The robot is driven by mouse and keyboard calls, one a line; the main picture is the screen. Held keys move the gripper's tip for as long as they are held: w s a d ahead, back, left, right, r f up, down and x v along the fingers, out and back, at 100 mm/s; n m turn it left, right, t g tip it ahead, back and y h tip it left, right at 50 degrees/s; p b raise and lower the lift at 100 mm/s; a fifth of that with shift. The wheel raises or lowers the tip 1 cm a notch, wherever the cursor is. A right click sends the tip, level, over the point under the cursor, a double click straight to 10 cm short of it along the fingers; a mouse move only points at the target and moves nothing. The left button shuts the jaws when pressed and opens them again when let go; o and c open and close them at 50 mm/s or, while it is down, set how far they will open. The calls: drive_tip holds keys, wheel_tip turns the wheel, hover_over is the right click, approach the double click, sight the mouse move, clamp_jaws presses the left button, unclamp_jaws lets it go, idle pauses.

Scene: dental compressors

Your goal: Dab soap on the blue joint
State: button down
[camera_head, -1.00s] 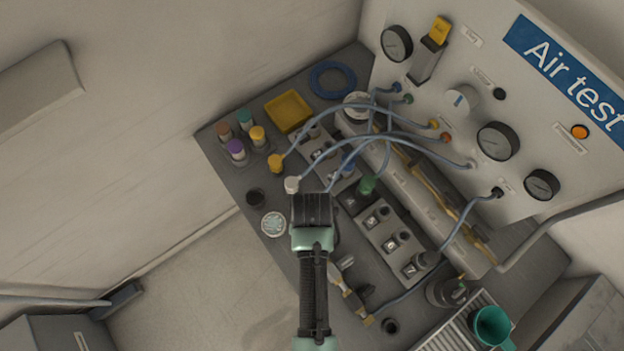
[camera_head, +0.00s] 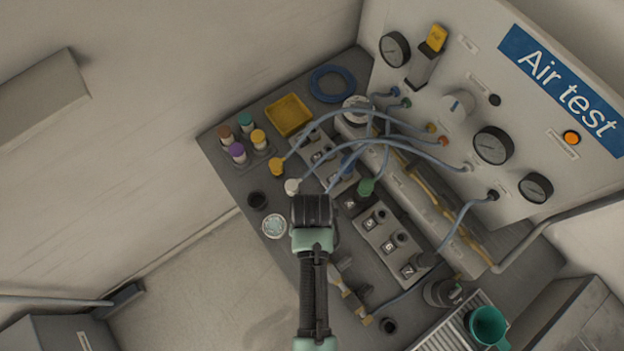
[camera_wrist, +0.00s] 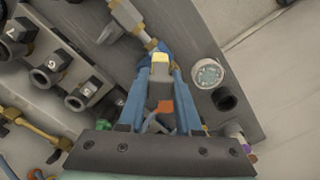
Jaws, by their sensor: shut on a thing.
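My gripper (camera_wrist: 158,108) has blue fingers closed around a small grey dabber-like tool (camera_wrist: 160,90) with a pale yellow tip. The tip points at the end of a metal-and-brass fitting (camera_wrist: 128,16). A blue collar (camera_wrist: 150,53), which looks like the blue joint, shows there partly behind the tip; I cannot tell whether they touch. In the head view my wrist (camera_head: 314,212) hides the tool and the collar, and the fitting (camera_head: 349,296) shows just right of my arm. A round dish with pale speckled foam (camera_head: 274,226), probably the soap, sits left of my wrist; it also shows in the wrist view (camera_wrist: 207,73).
A black cup (camera_head: 257,199) stands by the dish. Numbered valve blocks (camera_head: 388,240) lie to the right. Blue-grey hoses (camera_head: 400,142) arch to the gauge panel (camera_head: 457,105). Capped bottles (camera_head: 237,151) and a yellow tray (camera_head: 288,114) stand behind. A green cup (camera_head: 487,327) is front right.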

drive_tip(key=shift+r+p, duration=2.65)
drive_tip(key=shift+r, duration=0.2)
